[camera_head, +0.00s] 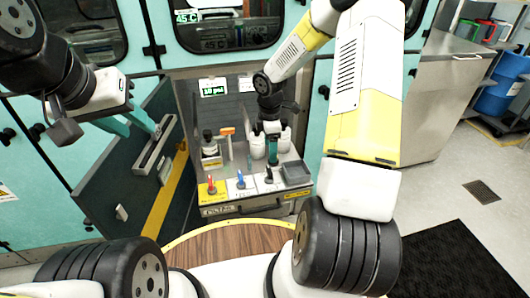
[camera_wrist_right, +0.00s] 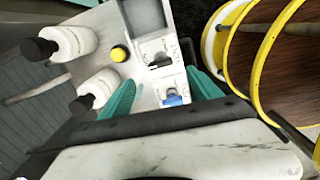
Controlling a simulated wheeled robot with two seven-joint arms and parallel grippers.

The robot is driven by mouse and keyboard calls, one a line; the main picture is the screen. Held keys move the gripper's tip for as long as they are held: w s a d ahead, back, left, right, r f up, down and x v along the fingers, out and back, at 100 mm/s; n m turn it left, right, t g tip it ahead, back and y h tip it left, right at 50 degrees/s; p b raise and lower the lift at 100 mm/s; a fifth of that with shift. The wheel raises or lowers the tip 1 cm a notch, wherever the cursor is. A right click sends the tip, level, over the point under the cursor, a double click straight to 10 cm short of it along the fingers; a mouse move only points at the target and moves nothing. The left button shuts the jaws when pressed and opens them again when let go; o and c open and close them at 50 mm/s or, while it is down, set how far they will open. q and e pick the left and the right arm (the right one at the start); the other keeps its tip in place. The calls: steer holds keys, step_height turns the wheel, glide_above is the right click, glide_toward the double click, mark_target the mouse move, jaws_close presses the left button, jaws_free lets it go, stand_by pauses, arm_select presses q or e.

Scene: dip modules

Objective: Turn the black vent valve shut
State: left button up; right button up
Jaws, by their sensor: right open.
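The black vent valve (camera_head: 268,176) is the rightmost of three small valves on the grey panel's front in the head view. In the right wrist view its black handle (camera_wrist_right: 160,63) sits on a white plate, beside the blue valve (camera_wrist_right: 173,99). My right gripper (camera_wrist_right: 163,92) is open and empty, its teal fingers spread on either side of the valve area. In the head view my right gripper (camera_head: 272,150) hangs just above and behind the black valve; contact cannot be told. My left gripper (camera_head: 128,124) is raised at the left, away from the panel; its opening is unclear.
A red valve (camera_head: 212,187) and another view of the blue valve (camera_head: 240,180) stand left of the black one. White bottles with black caps (camera_wrist_right: 72,43) stand behind. A grey tray (camera_head: 297,171) is at the right. A green display (camera_head: 213,91) reads 10 psi.

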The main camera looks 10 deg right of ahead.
mark_target(269, 170)
step_height(269, 170, down, 4)
steer(key=shift+w+a+r+n, duration=0.15)
steer(key=shift+r+n, duration=0.1)
steer(key=shift+n, duration=0.15)
step_height(269, 170, down, 7)
steer(key=shift+f, duration=0.1)
steer(key=c, duration=1.4)
